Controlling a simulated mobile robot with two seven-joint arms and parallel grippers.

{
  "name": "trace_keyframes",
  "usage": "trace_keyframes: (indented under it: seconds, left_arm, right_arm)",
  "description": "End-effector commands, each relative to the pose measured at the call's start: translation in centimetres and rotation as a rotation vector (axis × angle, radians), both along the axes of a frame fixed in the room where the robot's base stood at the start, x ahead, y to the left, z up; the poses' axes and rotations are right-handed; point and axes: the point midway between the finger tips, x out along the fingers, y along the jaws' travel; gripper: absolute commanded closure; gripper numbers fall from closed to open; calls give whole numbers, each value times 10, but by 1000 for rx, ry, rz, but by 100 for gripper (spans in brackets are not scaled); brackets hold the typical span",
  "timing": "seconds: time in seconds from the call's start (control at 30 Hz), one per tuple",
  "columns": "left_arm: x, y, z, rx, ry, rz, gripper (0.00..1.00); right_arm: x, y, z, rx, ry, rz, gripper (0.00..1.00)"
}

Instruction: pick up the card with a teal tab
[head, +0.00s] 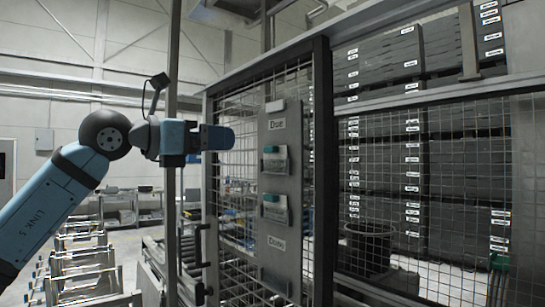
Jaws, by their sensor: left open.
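A grey board (279,125) hangs on the mesh fence, with one label reading "Due" near its top and another, apparently "Done", lower down. An upper card (281,165) with a teal tab sits in a holder under the "Due" label. A lower card (281,214), also with a teal tab, sits in a second holder above the lower label. My left gripper (232,138) is open and empty, level with the board's upper part and left of the upper card, not touching it. My right gripper is out of view.
The mesh fence (420,185) has a dark post (320,170) just right of the board. Behind it stand stacked grey crates (385,60) with labels and a dark bin (368,248). A metal upright (172,215) stands below my left forearm. Roller frames (85,270) lie lower left.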

Motion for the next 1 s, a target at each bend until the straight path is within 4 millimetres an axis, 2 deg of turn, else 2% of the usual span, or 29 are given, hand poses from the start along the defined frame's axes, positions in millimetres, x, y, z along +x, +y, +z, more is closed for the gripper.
trace_keyframes:
  seconds: [0.1, 0.3, 0.57, 0.83, 1.0]
  left_arm:
    - [14, -22, 3, -1, 3, -4, 0]
    - [35, -50, 2, -2, 2, -4, 0]
    - [44, -63, -1, -2, 2, -4, 0]
    - [62, -95, -4, -3, 3, -6, 0]
    - [70, -104, -7, -3, 2, -3, 0]
  right_arm:
    - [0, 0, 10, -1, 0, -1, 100]
    - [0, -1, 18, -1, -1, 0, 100]
    - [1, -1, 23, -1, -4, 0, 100]
    - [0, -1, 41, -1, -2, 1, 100]
    - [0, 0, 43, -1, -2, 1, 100]
